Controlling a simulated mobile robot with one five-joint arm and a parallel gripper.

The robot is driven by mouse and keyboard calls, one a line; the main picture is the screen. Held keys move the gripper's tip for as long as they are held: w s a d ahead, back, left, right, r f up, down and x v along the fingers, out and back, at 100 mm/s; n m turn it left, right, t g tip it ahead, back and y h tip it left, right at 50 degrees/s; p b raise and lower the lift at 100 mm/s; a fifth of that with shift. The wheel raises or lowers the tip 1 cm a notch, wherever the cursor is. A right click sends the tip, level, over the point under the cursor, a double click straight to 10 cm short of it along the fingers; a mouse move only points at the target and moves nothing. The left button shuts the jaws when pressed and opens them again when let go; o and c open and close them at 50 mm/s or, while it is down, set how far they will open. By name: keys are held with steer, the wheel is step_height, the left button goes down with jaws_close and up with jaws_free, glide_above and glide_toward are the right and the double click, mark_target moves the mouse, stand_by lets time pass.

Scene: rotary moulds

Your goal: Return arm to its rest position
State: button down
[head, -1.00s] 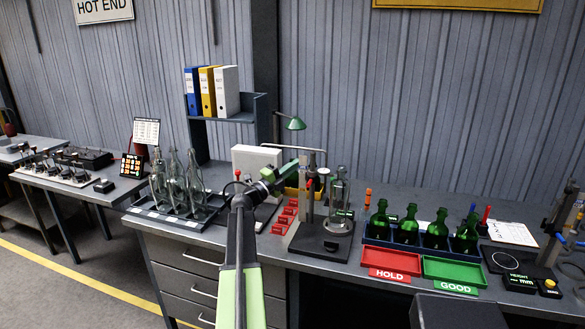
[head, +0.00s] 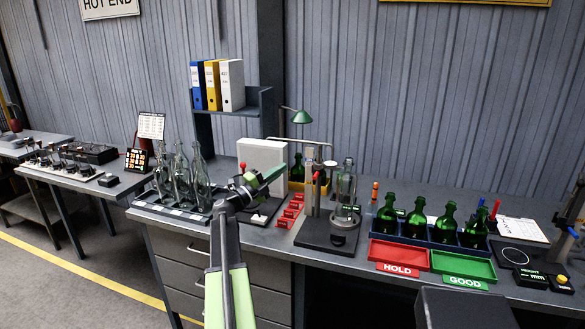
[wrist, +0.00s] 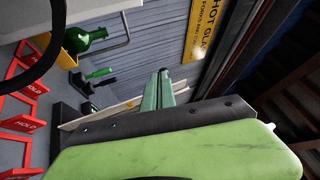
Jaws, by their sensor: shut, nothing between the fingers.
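My arm rises from the bottom of the head view and bends over the front of the bench. My gripper (head: 277,173) points up and to the right in front of the white box (head: 262,160). It is shut and empty, apart from the bench objects as far as I can tell. In the wrist view its green fingers (wrist: 165,88) lie together, with nothing between them, against the grey wall.
Clear bottles (head: 180,180) stand left of my gripper. Red holders (head: 290,212) and a gauge stand with a glass cylinder (head: 344,195) are to its right. Green bottles (head: 417,220) stand behind a red tray (head: 398,254) and a green tray (head: 462,267).

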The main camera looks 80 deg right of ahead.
steer(key=v, duration=0.3)
steer(key=w+b+v, duration=0.1)
steer(key=v, duration=0.1)
steer(key=shift+d, duration=0.35)
